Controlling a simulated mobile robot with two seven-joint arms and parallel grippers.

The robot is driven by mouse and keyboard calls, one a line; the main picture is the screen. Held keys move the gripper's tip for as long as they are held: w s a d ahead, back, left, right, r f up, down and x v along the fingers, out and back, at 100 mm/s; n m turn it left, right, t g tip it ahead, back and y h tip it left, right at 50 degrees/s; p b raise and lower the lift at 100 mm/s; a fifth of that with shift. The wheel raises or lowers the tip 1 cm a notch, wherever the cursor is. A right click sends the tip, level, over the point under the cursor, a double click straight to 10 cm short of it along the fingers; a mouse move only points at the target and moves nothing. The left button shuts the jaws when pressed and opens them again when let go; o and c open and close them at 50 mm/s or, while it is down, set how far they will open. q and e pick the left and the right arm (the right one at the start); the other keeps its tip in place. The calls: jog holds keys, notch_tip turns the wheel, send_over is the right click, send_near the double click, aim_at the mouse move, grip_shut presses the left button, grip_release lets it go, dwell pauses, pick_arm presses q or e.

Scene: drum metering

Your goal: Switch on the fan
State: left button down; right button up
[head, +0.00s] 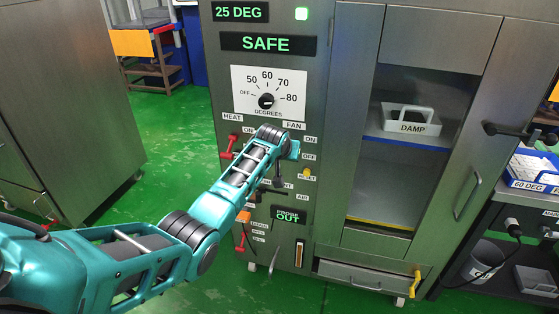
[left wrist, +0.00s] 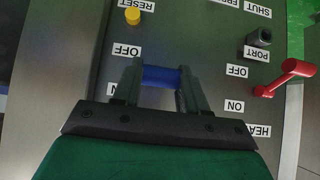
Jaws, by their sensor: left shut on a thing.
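The fan switch has a blue handle (left wrist: 161,76), seen in the left wrist view, where the panel appears upside down. My left gripper (left wrist: 160,80) is shut on this handle, one finger at each side. The handle lies between the OFF label (left wrist: 127,50) and the partly covered ON label (left wrist: 114,89); I cannot tell its exact setting. In the head view my left wrist covers the switch, below the FAN label (head: 293,125) and beside the ON label (head: 310,140) and OFF label (head: 308,157). My right gripper is out of view.
The red heat lever (left wrist: 290,75) and yellow reset button (left wrist: 132,16) are close by. The dial (head: 267,101) is above, with displays reading SAFE (head: 267,43) and 25 DEG (head: 240,12). A cabinet (head: 359,168) holds a DAMP tray (head: 410,118). The green floor is open at left.

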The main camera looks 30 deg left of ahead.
pick_arm(q)
jog(key=shift+w+r+g, duration=0.2)
jog(key=shift+r+g, duration=0.3)
jog(key=shift+g, duration=0.1)
jog(key=shift+w+a+r+g+h, duration=0.1)
jog(key=shift+w+r+g+h, duration=0.1)
jog(key=shift+g, duration=0.3)
jog(key=shift+w+r+g+h, duration=0.1)
jog(key=shift+r+g, duration=0.1)
jog(key=shift+g, duration=0.3)
jog(key=shift+r, duration=0.1)
jog(key=c, duration=0.6)
grip_release()
